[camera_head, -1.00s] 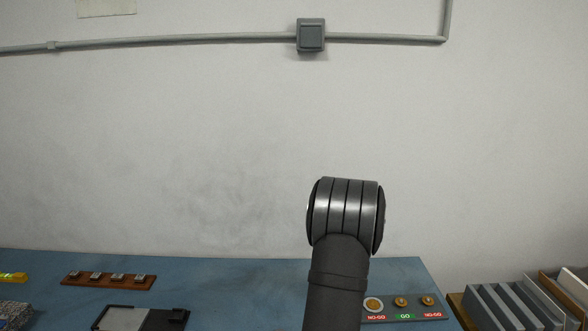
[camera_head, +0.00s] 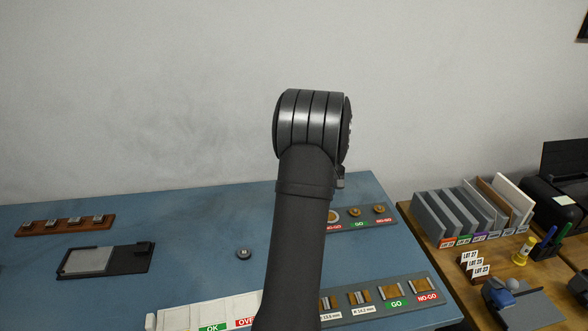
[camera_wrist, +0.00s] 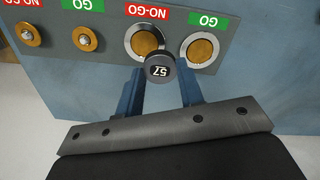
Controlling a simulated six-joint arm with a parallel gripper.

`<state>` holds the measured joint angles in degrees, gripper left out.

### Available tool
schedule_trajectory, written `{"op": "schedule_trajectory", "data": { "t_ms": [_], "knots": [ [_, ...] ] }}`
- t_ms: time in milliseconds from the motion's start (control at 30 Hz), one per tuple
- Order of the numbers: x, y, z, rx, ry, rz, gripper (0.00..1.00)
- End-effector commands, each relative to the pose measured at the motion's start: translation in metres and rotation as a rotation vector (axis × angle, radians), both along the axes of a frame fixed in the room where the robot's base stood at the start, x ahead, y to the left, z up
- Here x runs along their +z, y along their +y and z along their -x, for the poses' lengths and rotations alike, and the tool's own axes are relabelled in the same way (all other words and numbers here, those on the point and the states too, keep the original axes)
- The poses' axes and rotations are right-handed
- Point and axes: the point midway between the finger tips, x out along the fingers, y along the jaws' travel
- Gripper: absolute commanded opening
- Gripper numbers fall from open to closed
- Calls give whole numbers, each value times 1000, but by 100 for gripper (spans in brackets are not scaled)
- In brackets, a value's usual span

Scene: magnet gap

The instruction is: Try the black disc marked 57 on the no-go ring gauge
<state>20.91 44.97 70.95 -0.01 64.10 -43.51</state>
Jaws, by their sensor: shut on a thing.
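The black disc marked 57 (camera_wrist: 158,72) is in my gripper (camera_wrist: 161,83), between its two blue fingers in the wrist view. The no-go ring gauge (camera_wrist: 130,40) is a silver ring around a tan centre, under a red NO-GO label. The disc overlaps the ring's lower right edge in that view; I cannot tell whether they touch. In the head view my arm hides the disc and most of the gripper.
A GO ring (camera_wrist: 201,49) sits right beside the no-go ring in the wrist view, with two brass pieces (camera_wrist: 86,39) to the left. In the head view, another small dark disc (camera_head: 244,253) lies on the blue bench, near a grey-and-black plate (camera_head: 100,260). A front gauge board (camera_head: 375,308) stands nearer.

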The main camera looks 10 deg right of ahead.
Motion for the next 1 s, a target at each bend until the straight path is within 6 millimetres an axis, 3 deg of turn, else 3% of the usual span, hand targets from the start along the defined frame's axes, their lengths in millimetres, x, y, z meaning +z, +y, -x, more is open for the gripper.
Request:
{"op": "schedule_trajectory", "data": {
  "t_ms": [100, 200, 567, 1000],
  "knots": [
    [1, -20, 1, 0, -1, 0, 11],
    [2, -25, 1, 3, 0, 0, 11],
    [-1, -24, 1, 5, 0, 0, 11],
    [-32, -24, 2, 4, 1, -1, 11]
  ]
}}
